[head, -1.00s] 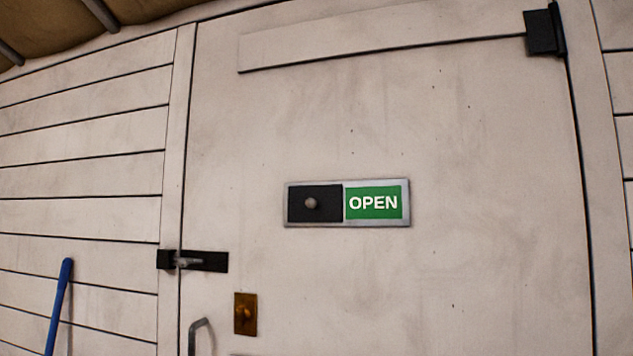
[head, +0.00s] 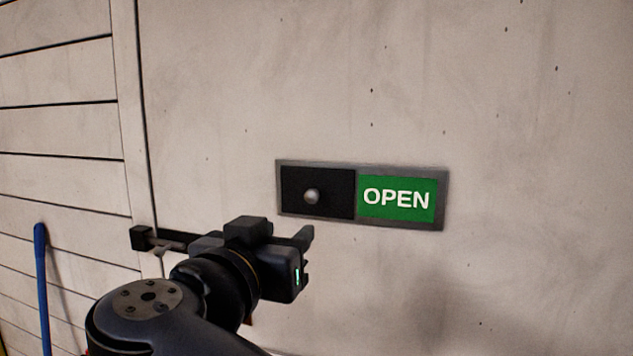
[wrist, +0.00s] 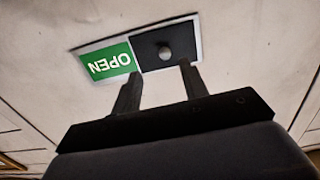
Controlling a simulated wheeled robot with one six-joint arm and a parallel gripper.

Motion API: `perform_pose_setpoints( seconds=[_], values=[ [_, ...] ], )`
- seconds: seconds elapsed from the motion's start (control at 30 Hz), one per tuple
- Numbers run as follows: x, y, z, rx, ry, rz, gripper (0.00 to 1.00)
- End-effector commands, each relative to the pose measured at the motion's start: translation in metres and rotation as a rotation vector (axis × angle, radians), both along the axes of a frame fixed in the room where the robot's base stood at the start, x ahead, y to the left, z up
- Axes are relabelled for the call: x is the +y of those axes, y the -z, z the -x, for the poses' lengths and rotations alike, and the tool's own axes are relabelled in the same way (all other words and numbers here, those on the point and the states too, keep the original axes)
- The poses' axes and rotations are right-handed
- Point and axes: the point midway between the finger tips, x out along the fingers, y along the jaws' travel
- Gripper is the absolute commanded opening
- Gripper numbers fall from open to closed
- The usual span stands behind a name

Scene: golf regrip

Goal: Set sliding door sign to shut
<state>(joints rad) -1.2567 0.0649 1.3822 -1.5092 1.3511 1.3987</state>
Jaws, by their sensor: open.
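The door sign (head: 361,223) is a grey-framed plate on the pale door. Its black slider (head: 333,192) with a round grey knob (head: 311,196) covers the left half, and a green panel reading OPEN (head: 396,199) shows on the right half. My gripper (head: 306,250) is below the sign, apart from the knob. In the wrist view the sign appears upside down, with the knob (wrist: 165,53) beyond the fingertips. The fingers of my gripper (wrist: 160,73) are open with nothing between them. What the slider covers is hidden.
A blue handle (head: 42,285) leans against the plank wall at the left. The door surface around and right of the sign is clear.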

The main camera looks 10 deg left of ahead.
Motion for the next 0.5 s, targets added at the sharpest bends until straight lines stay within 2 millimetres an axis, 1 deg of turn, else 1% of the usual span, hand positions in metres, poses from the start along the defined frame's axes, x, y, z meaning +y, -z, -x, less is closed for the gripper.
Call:
perform_pose_setpoints(
  seconds=[0.03, 0.1, 0.23, 0.37, 0.5],
  values=[
    [0.003, -0.012, 0.005, -0.018, -0.007, -0.018, 0.42],
    [0.004, -0.019, 0.006, -0.034, -0.009, -0.033, 0.42],
    [0.003, -0.021, -0.001, -0.039, -0.008, -0.037, 0.42],
    [0.0, -0.021, -0.019, -0.037, -0.004, -0.036, 0.42],
    [-0.001, -0.022, -0.044, -0.036, -0.004, -0.034, 0.42]
  ],
)
